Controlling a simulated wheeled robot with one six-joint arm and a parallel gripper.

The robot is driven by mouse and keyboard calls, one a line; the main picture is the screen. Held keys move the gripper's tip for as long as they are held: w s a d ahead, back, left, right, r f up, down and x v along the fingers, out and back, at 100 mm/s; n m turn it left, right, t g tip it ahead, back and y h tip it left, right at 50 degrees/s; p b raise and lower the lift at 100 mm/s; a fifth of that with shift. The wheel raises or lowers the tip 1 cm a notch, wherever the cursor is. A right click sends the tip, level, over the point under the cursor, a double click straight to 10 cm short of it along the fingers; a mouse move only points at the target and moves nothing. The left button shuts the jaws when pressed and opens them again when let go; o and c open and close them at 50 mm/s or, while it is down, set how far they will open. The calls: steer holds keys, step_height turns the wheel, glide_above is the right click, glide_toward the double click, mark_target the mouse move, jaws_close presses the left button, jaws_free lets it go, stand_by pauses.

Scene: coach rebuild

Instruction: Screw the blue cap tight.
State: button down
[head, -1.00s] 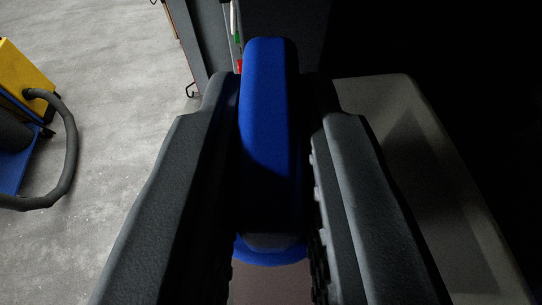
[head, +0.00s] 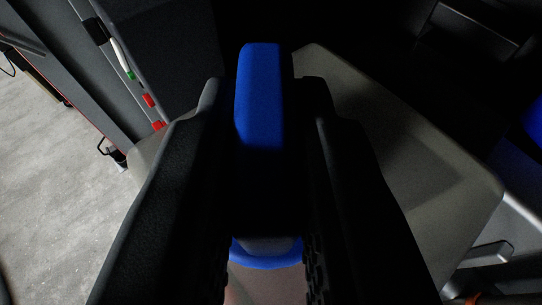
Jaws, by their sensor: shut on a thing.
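The blue cap (head: 259,100) is in the middle of the head view, with a raised bar-shaped grip and a blue rounded rim (head: 266,254) below it. My gripper (head: 265,105) is shut on the bar, one dark finger on each side. The lower part of the bar is in deep shadow. Below the rim a dull pinkish-brown surface shows between the fingers. The thread under the cap is hidden, so I cannot tell how tightly it sits.
A grey-beige panel (head: 420,165) lies behind and right of my gripper. A dark cabinet or frame with red and green parts (head: 150,100) stands at upper left, beside open grey floor (head: 60,190). A blue object (head: 535,122) shows at the right edge.

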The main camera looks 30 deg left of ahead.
steer(key=shift+s+a+m+t+h, duration=0.1)
steer(key=shift+m+t+h, duration=0.7)
steer(key=shift+m+h, duration=1.4)
steer(key=shift+r+m+h, duration=0.15)
steer(key=shift+m+h, duration=0.45)
steer(key=shift+h, duration=0.4)
steer(key=c, duration=1.4)
jaws_free()
steer(key=shift+s, duration=0.15)
steer(key=shift+o, duration=0.4)
steer(key=shift+o, duration=0.3)
steer(key=o, duration=0.3)
steer(key=shift+o, duration=0.2)
